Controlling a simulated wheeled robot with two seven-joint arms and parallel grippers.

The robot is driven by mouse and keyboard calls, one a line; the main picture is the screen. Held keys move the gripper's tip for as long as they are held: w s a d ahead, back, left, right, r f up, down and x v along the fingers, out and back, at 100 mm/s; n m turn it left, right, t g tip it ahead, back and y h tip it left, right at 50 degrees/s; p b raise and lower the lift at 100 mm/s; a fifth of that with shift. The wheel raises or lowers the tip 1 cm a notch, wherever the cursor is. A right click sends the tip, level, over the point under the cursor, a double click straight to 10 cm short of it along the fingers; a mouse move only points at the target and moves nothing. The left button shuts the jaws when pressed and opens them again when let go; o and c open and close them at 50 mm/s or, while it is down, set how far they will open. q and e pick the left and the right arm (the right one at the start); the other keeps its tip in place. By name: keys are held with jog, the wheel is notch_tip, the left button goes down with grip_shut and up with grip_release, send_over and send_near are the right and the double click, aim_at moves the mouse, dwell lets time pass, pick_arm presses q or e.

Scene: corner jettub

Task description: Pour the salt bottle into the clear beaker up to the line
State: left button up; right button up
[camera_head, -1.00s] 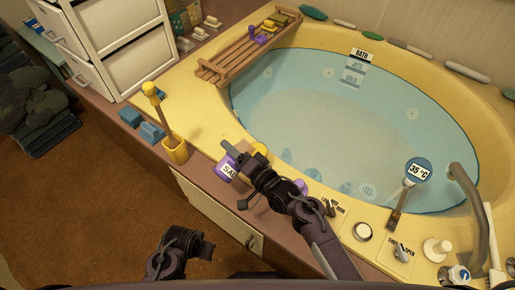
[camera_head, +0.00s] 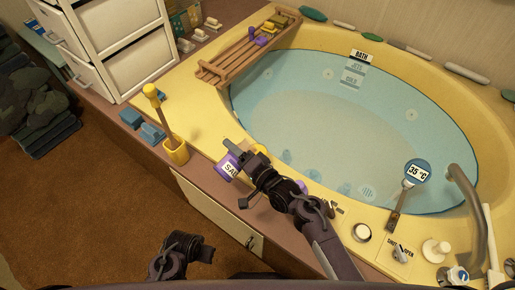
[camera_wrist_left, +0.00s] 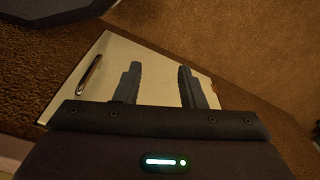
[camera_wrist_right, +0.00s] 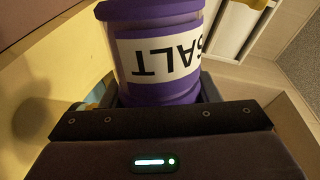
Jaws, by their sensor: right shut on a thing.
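The salt bottle (camera_head: 231,168), purple with a white label, is at the tub's near rim, partly hidden by my right gripper (camera_head: 246,158). In the right wrist view the salt bottle (camera_wrist_right: 160,55) fills the space between the fingers, its SALT label upside down, and the gripper is shut on it. I cannot tell whether its base touches the rim. My left gripper (camera_wrist_left: 158,85) is open and empty, over the floor and the cream cabinet panel in front of the tub. I cannot make out the clear beaker in any view.
The water-filled tub (camera_head: 350,120) lies beyond; taps and a thermometer (camera_head: 418,171) are at right.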

jog(key=shift+w+d+r+m+p, duration=0.2)
jog(key=shift+r+m+p, duration=0.1)
jog(key=shift+r+p, duration=0.25)
jog(key=shift+w+r+p, duration=0.15)
jog(key=shift+r+p, duration=0.15)
jog(key=shift+p, duration=0.15)
jog(key=shift+m, duration=0.3)
pick_arm(q)
notch_tip(320, 180, down, 6)
jog(key=s+a, duration=0.1)
jog(key=shift+s+a, duration=0.4)
jog(key=shift+s+f, duration=0.1)
jog(key=shift+f, duration=0.05)
pick_arm(e)
jog(key=shift+d+f, duration=0.1)
pick_arm(q)
jog(key=shift+s+f, duration=0.15)
jog(key=shift+s+a+f, duration=0.1)
jog(key=shift+s+f, duration=0.15)
pick_arm(e)
jog(key=shift+f+m, duration=0.1)
jog(key=shift+m, duration=0.2)
pick_arm(q)
jog(key=shift+w+p, duration=0.2)
jog(key=shift+p, duration=0.1)
pick_arm(e)
jog(key=shift+f, duration=0.1)
